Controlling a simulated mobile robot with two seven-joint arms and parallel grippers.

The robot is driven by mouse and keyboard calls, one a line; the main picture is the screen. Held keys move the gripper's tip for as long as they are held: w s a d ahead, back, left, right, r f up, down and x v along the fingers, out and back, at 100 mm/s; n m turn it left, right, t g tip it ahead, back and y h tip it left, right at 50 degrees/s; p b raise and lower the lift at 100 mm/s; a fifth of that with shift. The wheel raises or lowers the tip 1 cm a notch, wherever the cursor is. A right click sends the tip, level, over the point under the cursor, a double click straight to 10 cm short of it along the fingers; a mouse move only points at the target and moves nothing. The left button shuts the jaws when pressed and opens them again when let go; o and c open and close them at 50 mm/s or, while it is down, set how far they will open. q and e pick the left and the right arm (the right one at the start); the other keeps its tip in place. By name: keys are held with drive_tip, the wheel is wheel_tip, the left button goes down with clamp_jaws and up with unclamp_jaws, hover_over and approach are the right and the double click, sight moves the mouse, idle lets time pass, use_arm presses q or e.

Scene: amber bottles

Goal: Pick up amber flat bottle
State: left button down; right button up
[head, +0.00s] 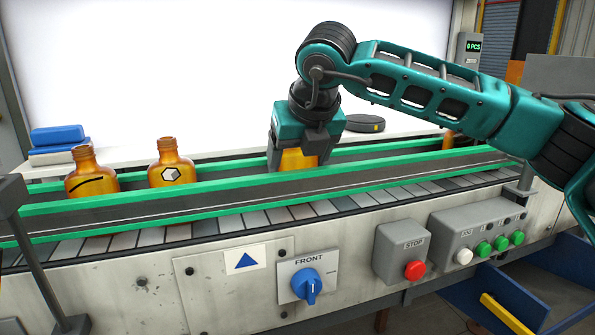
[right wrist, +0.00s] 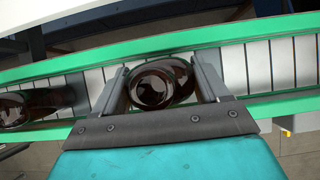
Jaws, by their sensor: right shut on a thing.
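My right gripper (head: 303,150) points down over the conveyor and is shut on an amber bottle (head: 297,160). Only the bottle's lower body shows below the jaws in the head view; its neck is hidden by the gripper. In the right wrist view, the bottle (right wrist: 160,84) is seen from above between the two fingers of the gripper (right wrist: 164,82). Two more amber flat bottles stand upright on the conveyor at the left: one with a dark slanted line (head: 92,178) and one with a hexagon mark (head: 171,165). My left gripper is not in view.
Green rails (head: 220,212) border the conveyor (head: 350,178). Another amber bottle (head: 448,140) is partly hidden behind my arm at the right. The front panel has a red stop button (head: 414,270) and a blue knob (head: 306,285).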

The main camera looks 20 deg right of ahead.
drive_tip(key=shift+c, duration=1.1)
drive_tip(key=shift+r, duration=0.15)
